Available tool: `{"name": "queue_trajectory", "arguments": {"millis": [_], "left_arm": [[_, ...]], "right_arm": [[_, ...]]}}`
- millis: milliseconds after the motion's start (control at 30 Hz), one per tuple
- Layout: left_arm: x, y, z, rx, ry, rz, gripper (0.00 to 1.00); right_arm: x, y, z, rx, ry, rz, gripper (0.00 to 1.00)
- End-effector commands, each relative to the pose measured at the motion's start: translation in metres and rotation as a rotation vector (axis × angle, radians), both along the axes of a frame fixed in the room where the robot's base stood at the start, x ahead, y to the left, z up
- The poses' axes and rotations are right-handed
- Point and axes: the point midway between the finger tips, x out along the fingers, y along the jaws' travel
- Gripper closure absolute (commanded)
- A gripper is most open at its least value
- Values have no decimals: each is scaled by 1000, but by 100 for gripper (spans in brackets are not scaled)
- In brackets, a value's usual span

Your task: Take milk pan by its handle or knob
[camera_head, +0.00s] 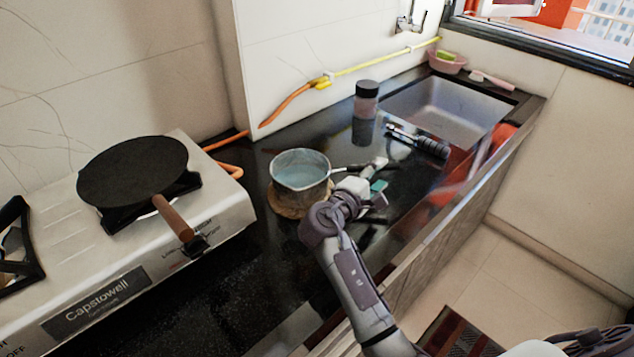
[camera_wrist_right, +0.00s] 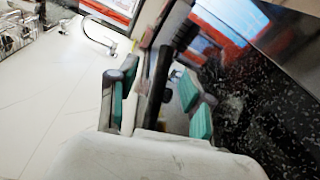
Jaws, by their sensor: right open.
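The milk pan (camera_head: 301,172) is a small grey-blue pot with a light inside, standing upright on a round brown mat (camera_head: 287,207) on the black counter. Its thin dark handle points right, toward my right gripper (camera_head: 376,181). That gripper is open beside the pan, with teal pads, at the far part of the handle. In the right wrist view, a dark bar, probably the pan handle (camera_wrist_right: 159,86), lies between the spread fingers (camera_wrist_right: 157,92). Contact cannot be told. The handle's far end is partly hidden by the gripper. My left gripper is not in view.
A stove (camera_head: 218,196) with a black frying pan (camera_head: 132,170) stands at left. A dark-lidded jar (camera_head: 366,100), a black cylindrical object (camera_head: 432,147) and a sink (camera_head: 450,108) lie behind and to the right. The counter in front of the pan is clear.

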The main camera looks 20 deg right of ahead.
Motion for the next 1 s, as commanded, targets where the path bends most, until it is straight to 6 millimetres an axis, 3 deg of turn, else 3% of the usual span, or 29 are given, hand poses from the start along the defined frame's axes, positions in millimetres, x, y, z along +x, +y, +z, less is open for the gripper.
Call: {"name": "queue_trajectory", "arguments": {"millis": [300, 500, 733, 1000], "left_arm": [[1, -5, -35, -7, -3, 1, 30], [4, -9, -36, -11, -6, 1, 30], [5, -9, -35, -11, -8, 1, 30], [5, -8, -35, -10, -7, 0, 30]], "right_arm": [[28, -21, -19, -1, -3, -1, 50], [38, -38, -16, -1, -1, 0, 50], [39, -39, -15, 0, 0, 1, 50], [39, -39, -16, 0, 0, 1, 93]]}}
